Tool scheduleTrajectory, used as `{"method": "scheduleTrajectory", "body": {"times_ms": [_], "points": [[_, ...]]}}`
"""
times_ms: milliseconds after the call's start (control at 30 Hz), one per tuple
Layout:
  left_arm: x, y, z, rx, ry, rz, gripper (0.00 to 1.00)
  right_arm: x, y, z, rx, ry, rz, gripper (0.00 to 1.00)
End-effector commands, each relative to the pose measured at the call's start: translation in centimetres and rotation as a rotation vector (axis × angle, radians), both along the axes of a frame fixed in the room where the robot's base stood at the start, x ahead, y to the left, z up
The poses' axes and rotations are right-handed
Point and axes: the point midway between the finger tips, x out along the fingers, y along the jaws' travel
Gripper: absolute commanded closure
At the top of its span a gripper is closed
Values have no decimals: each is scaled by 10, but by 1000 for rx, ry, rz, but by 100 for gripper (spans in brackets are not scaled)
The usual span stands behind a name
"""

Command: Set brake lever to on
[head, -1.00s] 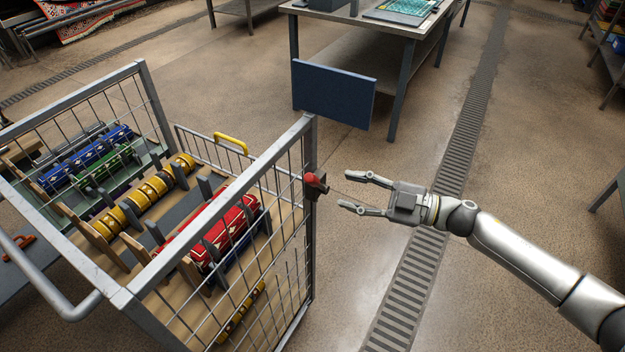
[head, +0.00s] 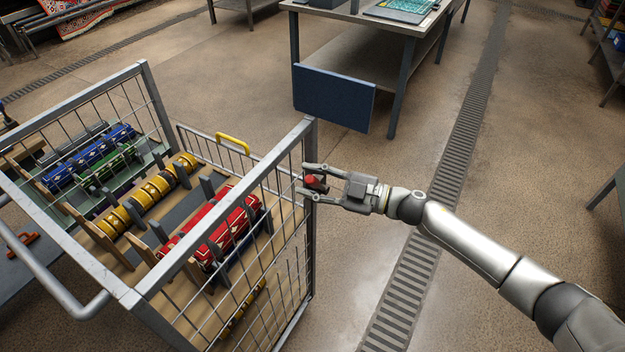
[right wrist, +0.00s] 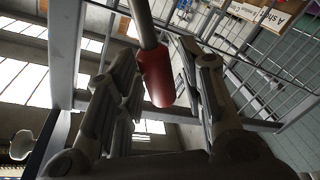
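The brake lever has a red grip (head: 316,181) and sits on the corner post of the wire cart (head: 308,140). In the right wrist view the red grip (right wrist: 156,76) hangs from a grey rod between my fingers. My right gripper (head: 309,181) is open, with one finger on each side of the lever. In the right wrist view its fingers (right wrist: 165,75) stand apart, and I see no clear contact with the grip. Part of the lever is hidden by the fingers in the head view. My left gripper is not in view.
The cart holds several rolled rugs, such as a red one (head: 225,228) and a yellow one (head: 150,192), and has a yellow handle (head: 232,143). A blue panel (head: 334,97) hangs at a table (head: 395,25) behind. The floor right of the cart is clear.

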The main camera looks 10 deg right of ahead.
Motion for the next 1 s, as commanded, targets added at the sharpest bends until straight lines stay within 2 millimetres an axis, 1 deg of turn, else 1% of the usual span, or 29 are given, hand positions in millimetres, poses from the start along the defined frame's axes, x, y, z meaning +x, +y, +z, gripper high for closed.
{"method": "scheduleTrajectory", "body": {"times_ms": [33,233,667,867,1000], "points": [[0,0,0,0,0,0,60,0,0,0,0,0,0,74],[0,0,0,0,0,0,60,0,0,0,0,0,0,100],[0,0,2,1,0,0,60,2,-2,2,12,16,-1,100],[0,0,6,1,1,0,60,9,-6,8,63,87,-1,100],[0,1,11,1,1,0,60,17,-12,13,123,169,-1,100]]}}
